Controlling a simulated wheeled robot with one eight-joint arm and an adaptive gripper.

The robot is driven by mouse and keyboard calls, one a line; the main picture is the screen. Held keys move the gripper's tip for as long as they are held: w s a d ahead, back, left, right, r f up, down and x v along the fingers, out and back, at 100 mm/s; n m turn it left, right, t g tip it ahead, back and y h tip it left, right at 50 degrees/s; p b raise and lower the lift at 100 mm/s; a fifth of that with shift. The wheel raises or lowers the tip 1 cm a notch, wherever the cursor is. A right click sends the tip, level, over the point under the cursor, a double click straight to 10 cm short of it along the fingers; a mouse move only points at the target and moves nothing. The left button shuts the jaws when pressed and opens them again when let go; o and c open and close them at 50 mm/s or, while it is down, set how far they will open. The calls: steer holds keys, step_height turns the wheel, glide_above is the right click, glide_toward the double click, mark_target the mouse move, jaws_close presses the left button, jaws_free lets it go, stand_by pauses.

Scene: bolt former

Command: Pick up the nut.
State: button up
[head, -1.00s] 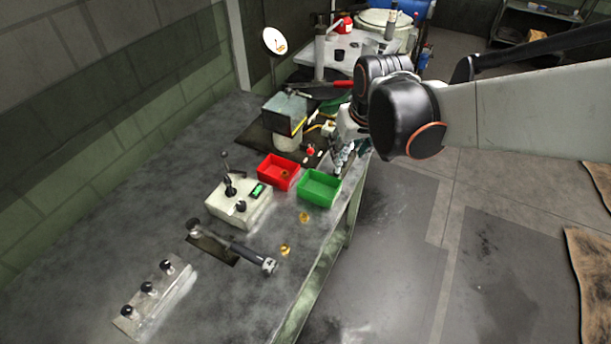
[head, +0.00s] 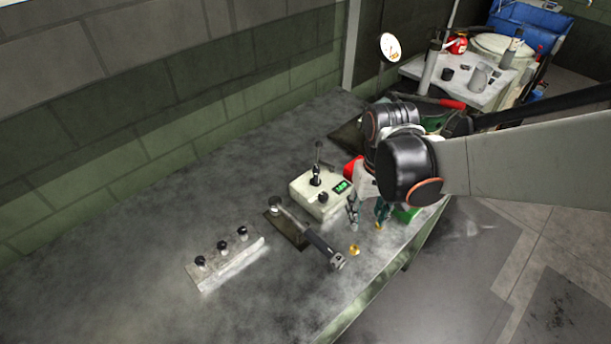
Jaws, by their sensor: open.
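Two small brass-coloured nuts are on the grey bench. One nut (head: 354,250) lies in the open, just right of the black-handled tool's end. The other nut (head: 379,226) shows at the tip of my gripper's right finger, partly hidden by it. My gripper (head: 367,222) points down over the bench with its fingers apart and nothing seen between them. I cannot tell how high its fingertips are above the bench.
A white control box (head: 318,195) with levers stands left of my gripper. A black-handled tool (head: 318,242) lies in front of it. A plate with several black knobs (head: 222,262) is further left. The red bin (head: 352,168) and green bin (head: 407,215) are mostly hidden by my arm.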

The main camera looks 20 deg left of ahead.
steer(key=b, duration=0.2)
glide_above(353, 249)
steer(key=f, duration=0.7)
steer(key=shift+d, duration=0.25)
steer(key=shift+a+f+b, duration=0.2)
steer(key=shift+f+b, duration=1.2)
steer(key=shift+f, duration=1.5)
steer(key=shift+r, duration=0.1)
steer(key=shift+c, duration=0.5)
steer(key=c, duration=0.9)
